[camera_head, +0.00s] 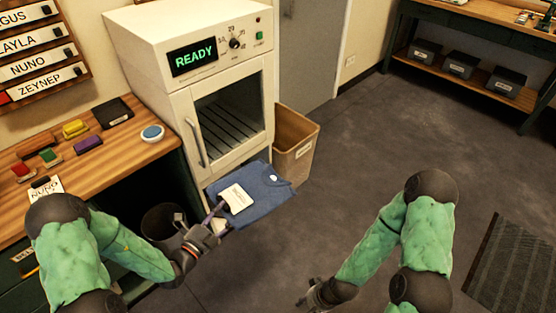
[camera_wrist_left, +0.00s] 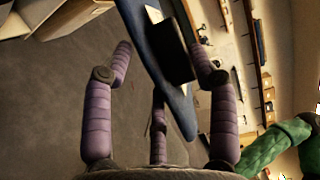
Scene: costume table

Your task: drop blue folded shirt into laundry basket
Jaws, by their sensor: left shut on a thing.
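The blue folded shirt (camera_head: 266,188) has a white label on top and is held out in front of the white cabinet, above the floor. My left gripper (camera_head: 218,212) is shut on its near left edge. In the left wrist view the shirt (camera_wrist_left: 152,50) passes edge-on between the purple fingers of the left gripper (camera_wrist_left: 168,75). A tan open bin (camera_head: 303,153), which looks like the laundry basket, stands beyond the shirt, against the cabinet's right side. The shirt is apart from its opening. My right gripper (camera_head: 316,296) is low at the bottom; its fingers are unclear.
The white cabinet (camera_head: 180,75) with a READY display stands behind the shirt. A wooden counter (camera_head: 110,158) with several small coloured items is on the left. A dark round bin (camera_head: 160,221) sits below it. The floor (camera_head: 370,140) to the right is clear up to a mat (camera_head: 515,265).

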